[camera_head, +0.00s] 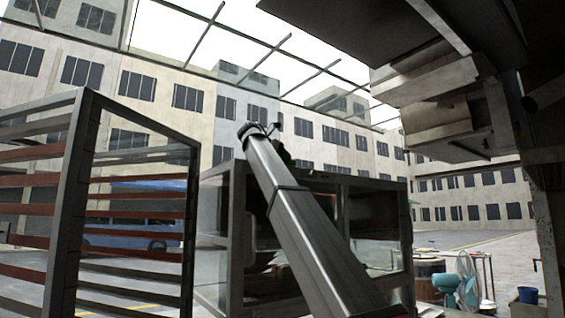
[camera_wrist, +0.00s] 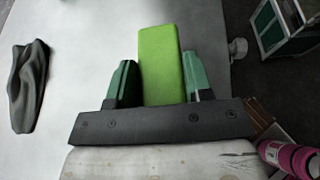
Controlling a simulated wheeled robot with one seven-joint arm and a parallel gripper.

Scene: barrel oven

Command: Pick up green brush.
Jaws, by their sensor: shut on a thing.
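The green brush (camera_wrist: 161,62) shows in the wrist view as a bright green block standing out between the two fingers of my gripper (camera_wrist: 161,80). My gripper is shut on it, with one dark green finger on each side. Its far end points up in the picture, over a pale grey surface (camera_wrist: 90,40). I cannot tell whether the brush touches that surface. The brush's other end is hidden behind the dark gripper body. In the head view my arm reaches up across the middle, and neither the brush nor my gripper can be made out clearly there.
In the wrist view a crumpled dark grey cloth (camera_wrist: 29,86) lies at left, a green-and-white box (camera_wrist: 284,30) is at upper right, and a pink cylinder (camera_wrist: 290,157) is at lower right. In the head view a slatted rack (camera_head: 75,200) and a glass-sided cabinet (camera_head: 235,240) stand close.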

